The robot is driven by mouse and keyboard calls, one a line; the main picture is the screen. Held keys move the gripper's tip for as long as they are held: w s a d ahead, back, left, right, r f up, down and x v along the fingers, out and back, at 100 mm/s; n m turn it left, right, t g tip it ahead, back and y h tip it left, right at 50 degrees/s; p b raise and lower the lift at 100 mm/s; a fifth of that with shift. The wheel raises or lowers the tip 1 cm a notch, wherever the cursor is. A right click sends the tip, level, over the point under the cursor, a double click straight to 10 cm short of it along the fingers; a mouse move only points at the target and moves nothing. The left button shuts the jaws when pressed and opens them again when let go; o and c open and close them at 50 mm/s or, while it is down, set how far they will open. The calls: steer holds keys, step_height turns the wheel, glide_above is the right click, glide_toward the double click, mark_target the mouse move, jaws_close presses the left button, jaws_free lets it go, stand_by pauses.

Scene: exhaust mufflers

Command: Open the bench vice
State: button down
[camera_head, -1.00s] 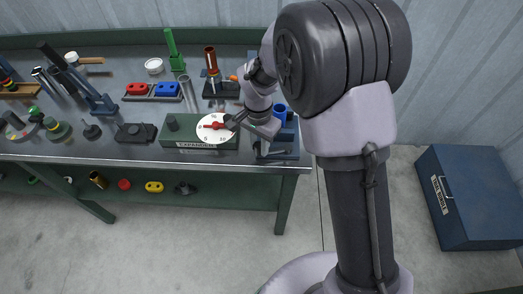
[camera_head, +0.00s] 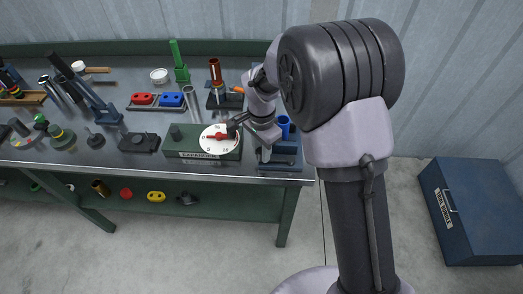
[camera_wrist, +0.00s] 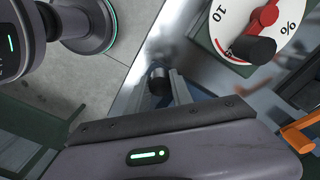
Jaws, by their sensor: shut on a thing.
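The blue bench vice (camera_head: 285,146) stands at the right end of the bench, partly hidden behind my arm in the head view. My gripper (camera_head: 264,154) is low at its left front side. In the wrist view my gripper (camera_wrist: 166,88) is shut on a small dark rod-like part with a rounded end (camera_wrist: 158,80), which appears to be the vice handle. Most of the vice and the opening between its jaws are hidden, so I cannot tell how far apart they are.
A green box with a white dial (camera_head: 219,139) and red pointer stands close left of my gripper. A red-brown tube on a stand (camera_head: 216,82) is behind it. Several tools crowd the bench to the left. A blue chest (camera_head: 470,211) sits on the floor at right.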

steer(key=c, duration=1.1)
jaws_free()
steer(key=shift+w, duration=0.1)
step_height(320, 180, up, 18)
steer(key=p, duration=0.5)
steer(key=shift+f+p, duration=0.25)
steer(key=shift+p, duration=0.1)
